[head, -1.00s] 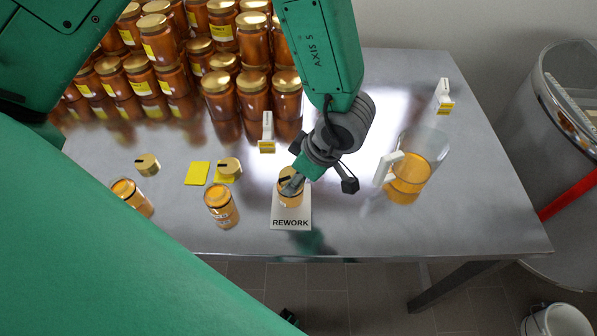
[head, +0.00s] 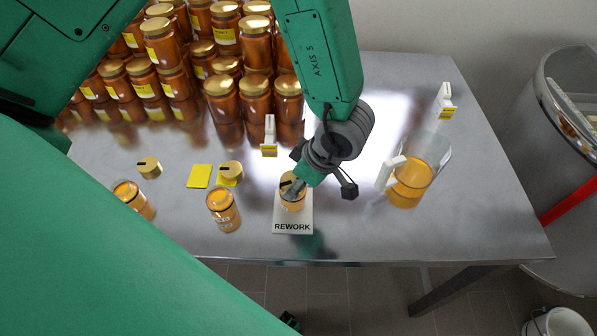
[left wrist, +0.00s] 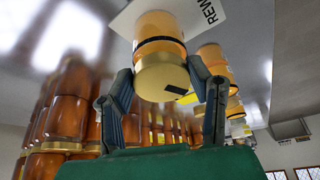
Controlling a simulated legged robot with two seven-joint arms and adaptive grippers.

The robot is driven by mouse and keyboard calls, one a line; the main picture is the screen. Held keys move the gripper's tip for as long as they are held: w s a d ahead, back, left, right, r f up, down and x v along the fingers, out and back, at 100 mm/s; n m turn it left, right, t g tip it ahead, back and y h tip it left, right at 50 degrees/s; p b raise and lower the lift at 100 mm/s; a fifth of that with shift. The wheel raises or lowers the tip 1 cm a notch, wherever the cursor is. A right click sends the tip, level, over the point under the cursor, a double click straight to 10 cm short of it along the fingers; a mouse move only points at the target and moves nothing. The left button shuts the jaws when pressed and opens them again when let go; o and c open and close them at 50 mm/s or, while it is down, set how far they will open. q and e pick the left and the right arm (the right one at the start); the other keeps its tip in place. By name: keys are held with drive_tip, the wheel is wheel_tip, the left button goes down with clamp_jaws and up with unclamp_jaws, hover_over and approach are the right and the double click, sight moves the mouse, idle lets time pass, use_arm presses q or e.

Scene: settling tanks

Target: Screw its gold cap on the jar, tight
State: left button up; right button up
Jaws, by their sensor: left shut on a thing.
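A small amber jar (left wrist: 158,25) stands upright on the white REWORK card near the table's front edge. Its gold cap (left wrist: 160,72) is on its mouth, with a dark band where cap and glass meet; I cannot tell how tight it sits. The cap carries a black mark and also shows in the head view (head: 287,181). My left gripper (head: 293,188) is shut on the cap, one finger on each side, as the left wrist view also shows (left wrist: 164,88). The fingers and wrist hide part of the cap and jar in the head view.
Two open jars (head: 223,209) (head: 133,198) stand left of the card (head: 292,227), with loose gold caps (head: 149,167) (head: 231,171) behind. A jug (head: 415,172) of amber liquid stands right. Stacked full jars fill the back left. The right front is clear.

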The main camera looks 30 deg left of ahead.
use_arm(q)
drive_tip(key=shift+f, duration=0.15)
drive_tip(key=o, duration=1.6)
wheel_tip(320, 180, up, 5)
drive_tip(key=p, duration=0.5)
drive_tip(key=shift+r+p, duration=0.5)
drive_tip(key=shift+r, duration=0.55)
